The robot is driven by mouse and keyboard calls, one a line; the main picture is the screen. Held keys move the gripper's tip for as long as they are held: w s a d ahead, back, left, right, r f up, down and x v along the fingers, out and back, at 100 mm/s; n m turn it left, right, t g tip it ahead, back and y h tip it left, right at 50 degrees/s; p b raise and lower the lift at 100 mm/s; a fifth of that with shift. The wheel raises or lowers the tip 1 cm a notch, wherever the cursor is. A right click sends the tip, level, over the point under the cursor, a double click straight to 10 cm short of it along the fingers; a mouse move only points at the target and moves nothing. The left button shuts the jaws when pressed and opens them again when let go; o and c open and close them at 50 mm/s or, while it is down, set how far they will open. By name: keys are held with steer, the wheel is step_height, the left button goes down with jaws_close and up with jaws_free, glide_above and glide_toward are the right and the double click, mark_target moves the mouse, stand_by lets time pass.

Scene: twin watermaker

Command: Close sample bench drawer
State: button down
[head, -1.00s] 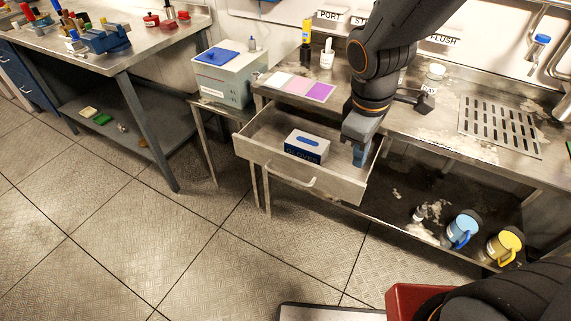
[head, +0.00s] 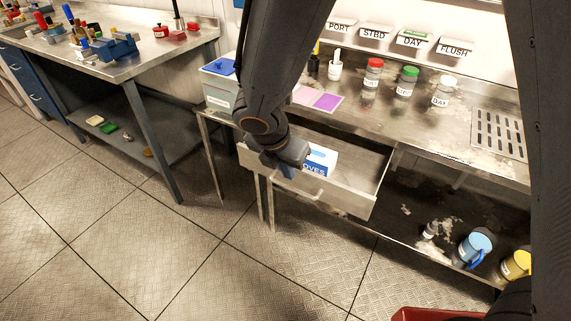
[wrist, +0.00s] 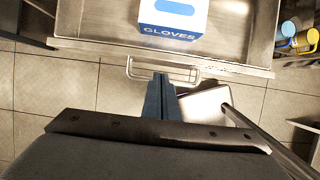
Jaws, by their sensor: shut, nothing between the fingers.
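The sample bench drawer (head: 358,193) is pulled out from under the bench top. Its front carries a bar handle (head: 312,196), which also shows in the wrist view (wrist: 160,70). A white and blue gloves box (head: 322,160) lies inside, seen at the top of the wrist view (wrist: 174,18). My gripper (head: 287,171) is shut and empty, with its blue fingers near the drawer front. In the wrist view the fingertips (wrist: 160,78) overlap the handle bar; I cannot tell whether they touch it.
Three lidded jars (head: 406,82) and a purple mat (head: 327,102) stand on the bench top (head: 385,125). A blue jug (head: 474,248) and a yellow jug (head: 517,264) sit on the lower shelf.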

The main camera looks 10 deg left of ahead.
steer(key=shift+x, duration=2.15)
